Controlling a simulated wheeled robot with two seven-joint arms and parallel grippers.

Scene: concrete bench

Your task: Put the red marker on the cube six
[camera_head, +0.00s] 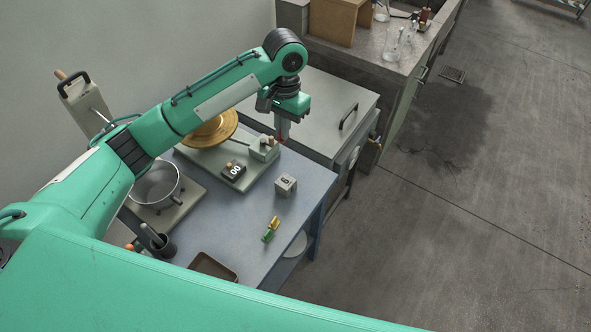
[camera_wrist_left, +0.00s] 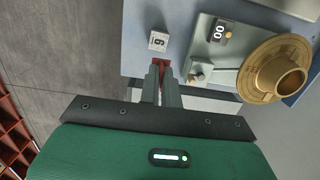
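The cube six (camera_head: 285,186), a pale grey block with a dark digit on top, stands on the blue table; it also shows in the left wrist view (camera_wrist_left: 158,41), just past the fingertips. My left gripper (camera_head: 282,134) points down near the right end of the grey scale, behind the cube in the head view. In the wrist view its fingers (camera_wrist_left: 161,68) are close together with the red marker (camera_wrist_left: 163,60) between their tips, so it looks shut on it. Most of the marker is hidden by the fingers. My right gripper is not in view.
A scale with a brass pan (camera_head: 211,131) and a "00" block (camera_head: 233,171) stand near the cube. A metal pot (camera_head: 157,185), a yellow-green item (camera_head: 271,229), a dark cup (camera_head: 162,245) and a brown tray (camera_head: 213,267) are also around. The table around the cube is clear.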

